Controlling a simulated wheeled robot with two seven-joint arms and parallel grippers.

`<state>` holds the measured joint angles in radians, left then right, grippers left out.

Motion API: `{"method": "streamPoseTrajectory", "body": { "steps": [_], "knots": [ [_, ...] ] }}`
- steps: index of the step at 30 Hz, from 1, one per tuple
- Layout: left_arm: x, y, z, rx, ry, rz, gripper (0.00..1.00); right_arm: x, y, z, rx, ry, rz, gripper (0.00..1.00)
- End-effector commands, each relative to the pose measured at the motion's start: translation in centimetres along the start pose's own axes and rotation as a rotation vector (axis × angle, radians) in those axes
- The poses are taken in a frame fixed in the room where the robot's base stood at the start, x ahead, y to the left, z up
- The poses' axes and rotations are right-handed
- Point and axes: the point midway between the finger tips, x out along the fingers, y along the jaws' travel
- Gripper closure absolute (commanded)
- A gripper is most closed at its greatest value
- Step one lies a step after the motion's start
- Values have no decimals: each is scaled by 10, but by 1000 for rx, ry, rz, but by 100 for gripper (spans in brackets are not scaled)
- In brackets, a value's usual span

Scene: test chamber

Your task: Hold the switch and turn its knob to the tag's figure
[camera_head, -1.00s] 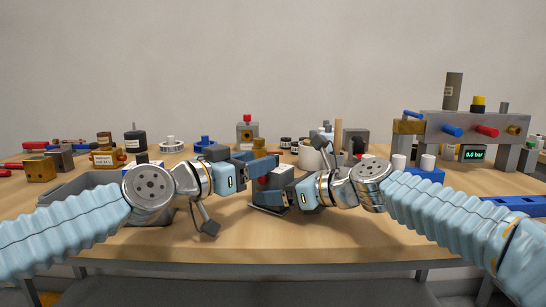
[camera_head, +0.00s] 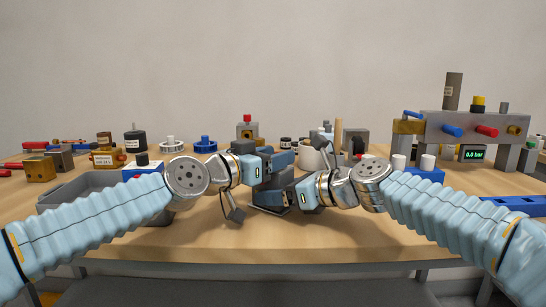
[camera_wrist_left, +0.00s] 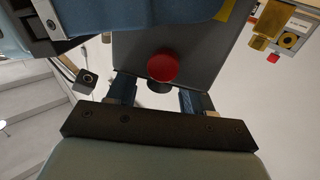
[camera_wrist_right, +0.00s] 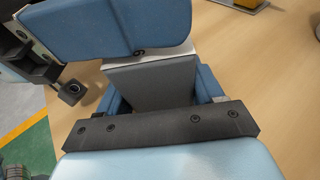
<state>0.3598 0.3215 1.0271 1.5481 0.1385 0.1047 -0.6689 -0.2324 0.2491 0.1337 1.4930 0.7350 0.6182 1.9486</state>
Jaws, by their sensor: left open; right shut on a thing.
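The switch (camera_wrist_right: 150,85) is a grey box with a pale face edge. In the right wrist view it sits between the fingers of my right gripper (camera_head: 272,197), which is shut on it. Its red round knob (camera_wrist_left: 162,66) stands out from the grey face in the left wrist view. My left gripper (camera_head: 277,160) is open, above the right one in the head view. Its two blue fingers (camera_wrist_left: 160,98) point towards the switch, one on each side of the knob's line, with the knob just beyond them. The arms hide most of the switch in the head view. I cannot make out the tag's figure.
A grey tray (camera_head: 62,190) lies at the left, partly behind my left arm. A grey valve stand (camera_head: 470,123) with coloured knobs and a small display (camera_head: 473,154) stands at the right. Several small parts line the table's back. The front middle of the table (camera_head: 290,238) is clear.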

Motion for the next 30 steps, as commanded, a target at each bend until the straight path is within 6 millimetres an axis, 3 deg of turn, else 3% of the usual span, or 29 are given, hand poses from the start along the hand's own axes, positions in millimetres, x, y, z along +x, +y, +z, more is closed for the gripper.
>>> {"method": "streamPoseTrajectory", "body": {
  "steps": [2, 10, 17, 30],
  "knots": [
    [0, 0, 0, 0, 0, 0, 57, 0, 0, 0, 0, 0, 0, 60],
    [0, 0, 0, 0, 0, 0, 98, 0, 0, 0, 0, 1, 0, 60],
    [3, 0, 3, -5, -7, 61, 99, 0, 0, 0, 0, 0, 0, 60],
    [0, 1, 0, -3, -5, 410, 99, 0, 1, 0, 0, 0, 2, 60]
  ]
}}
